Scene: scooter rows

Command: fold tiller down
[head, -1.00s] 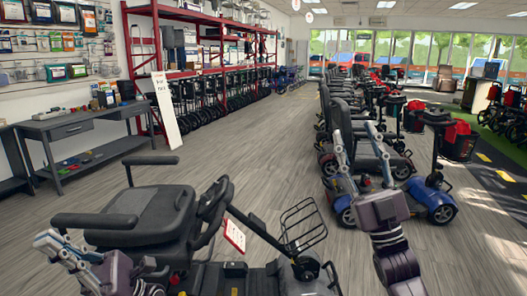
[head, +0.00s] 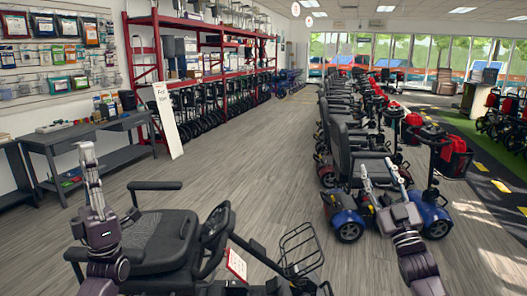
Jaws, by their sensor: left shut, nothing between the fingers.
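The nearest scooter stands below me at the bottom of the head view, with its black seat (head: 158,238) facing right. Its tiller leans toward the seat, and the tiller's handle loop (head: 212,234) is close to the seat's right edge; I cannot tell if they touch. A red-and-white tag (head: 236,264) hangs by the tiller, and a wire basket (head: 300,252) is at the scooter's front. My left gripper (head: 87,152) is shut and empty, pointing up left of the seat. My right gripper (head: 381,172) is open and empty, right of the basket. The tiller's base is cut off.
A row of scooters, with a blue one (head: 348,224) nearest, stands behind my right gripper. A grey workbench (head: 85,140) is at the left. Red shelving (head: 140,60) with a leaning white sign (head: 167,120) stands behind it. The central grey aisle floor (head: 250,150) is clear.

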